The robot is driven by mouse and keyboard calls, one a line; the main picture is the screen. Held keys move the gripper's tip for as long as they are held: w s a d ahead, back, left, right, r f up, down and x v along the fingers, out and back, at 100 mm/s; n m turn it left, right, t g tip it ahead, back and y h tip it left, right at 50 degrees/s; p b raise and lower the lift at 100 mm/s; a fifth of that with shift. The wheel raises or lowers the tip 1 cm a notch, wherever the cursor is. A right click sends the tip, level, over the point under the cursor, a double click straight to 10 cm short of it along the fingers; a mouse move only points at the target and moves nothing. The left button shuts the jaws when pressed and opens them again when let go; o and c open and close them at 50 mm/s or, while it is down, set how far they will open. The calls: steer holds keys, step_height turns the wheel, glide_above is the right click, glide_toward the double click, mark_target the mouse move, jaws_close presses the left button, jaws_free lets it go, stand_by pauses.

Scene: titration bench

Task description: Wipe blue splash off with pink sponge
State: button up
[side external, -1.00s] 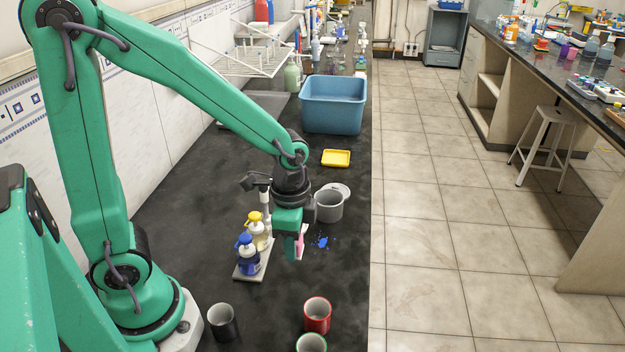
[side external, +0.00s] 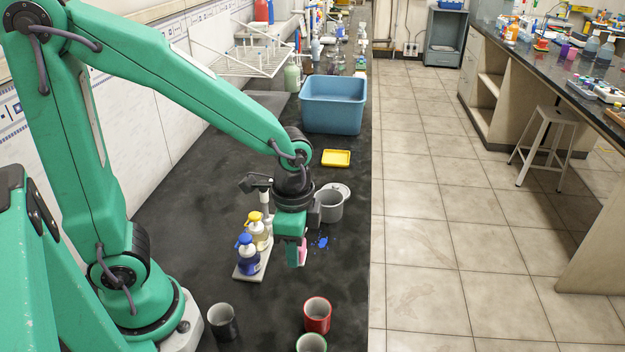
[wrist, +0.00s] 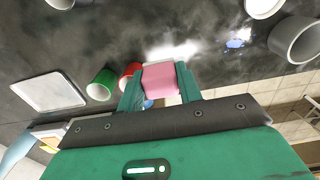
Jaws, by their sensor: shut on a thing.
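My gripper (side external: 296,256) is shut on the pink sponge (wrist: 160,80), which sits between its two green fingers in the wrist view. In the side view only a sliver of the sponge (side external: 303,252) shows at the fingertips. The blue splash (side external: 321,242) lies on the dark bench top, just right of my gripper in the side view. In the wrist view the splash (wrist: 238,39) is ahead and to the right of the sponge, apart from it.
A grey pot (side external: 329,206) stands just behind the splash. Pump bottles (side external: 248,254) on a tray are left of my gripper. A red cup (side external: 317,314), a dark cup (side external: 223,322) and a green-rimmed cup (side external: 311,343) stand in front.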

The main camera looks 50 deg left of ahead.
steer(key=shift+r, duration=2.5)
steer(key=shift+w, duration=0.1)
steer(key=shift+w+a+f+n, duration=0.25)
steer(key=shift+w+f+n, duration=0.2)
steer(key=shift+w+n, duration=0.2)
steer(key=w+a+f+n, duration=0.5)
steer(key=w+f+n, duration=0.2)
steer(key=w, duration=0.2)
steer(key=shift+a+n, duration=0.15)
steer(key=shift+n, duration=0.2)
steer(key=shift+f, duration=0.2)
glide_above(321, 254)
steer(key=shift+f, duration=2.85)
steer(key=shift+f, duration=1.05)
